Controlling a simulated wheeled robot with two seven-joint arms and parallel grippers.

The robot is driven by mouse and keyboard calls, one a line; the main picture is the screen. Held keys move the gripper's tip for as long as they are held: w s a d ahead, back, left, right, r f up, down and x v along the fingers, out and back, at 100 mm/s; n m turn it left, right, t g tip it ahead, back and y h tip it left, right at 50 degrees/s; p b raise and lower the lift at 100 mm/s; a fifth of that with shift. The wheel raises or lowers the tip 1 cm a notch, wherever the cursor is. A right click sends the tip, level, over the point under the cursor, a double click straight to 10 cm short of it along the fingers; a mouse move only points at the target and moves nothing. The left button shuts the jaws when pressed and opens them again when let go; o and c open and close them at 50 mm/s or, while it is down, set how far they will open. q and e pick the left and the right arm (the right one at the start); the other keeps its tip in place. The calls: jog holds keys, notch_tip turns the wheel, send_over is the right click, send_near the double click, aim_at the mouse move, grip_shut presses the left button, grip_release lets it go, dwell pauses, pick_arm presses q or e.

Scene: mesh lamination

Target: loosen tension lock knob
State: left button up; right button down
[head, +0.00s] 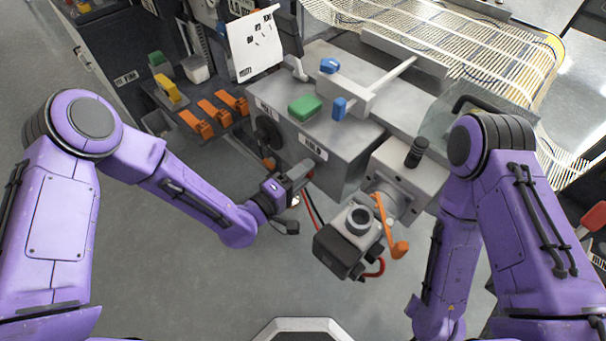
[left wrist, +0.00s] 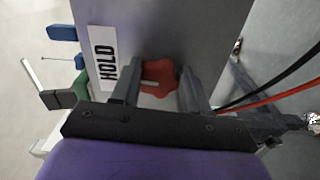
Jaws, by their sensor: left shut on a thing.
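A red lobed knob (left wrist: 160,78) sits on the grey face of the machine, beside the white "HOLD" label (left wrist: 104,52). My left gripper (left wrist: 158,92) has one finger on each side of the knob and is shut on it. In the head view the left gripper (head: 298,182) is at the lower front of the grey machine box (head: 318,127), just below the "HOLD" label (head: 313,146). The knob is mostly hidden there by the gripper. My right arm stands at the right, its gripper not visible.
An orange lever (head: 392,232) and a grey-black unit (head: 342,243) stick out right of my left gripper. Orange clamps (head: 196,124) lie on the left shelf. The floor before the machine is clear.

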pick_arm(q)
jog(key=shift+n, duration=0.6)
jog(key=o, duration=1.1)
jog(key=shift+c, duration=0.2)
jog(key=shift+s+a, duration=0.1)
jog(key=b+v, duration=0.1)
jog(key=v, duration=0.9)
jog(key=shift+b, duration=0.3)
jog(key=shift+s+a, duration=0.1)
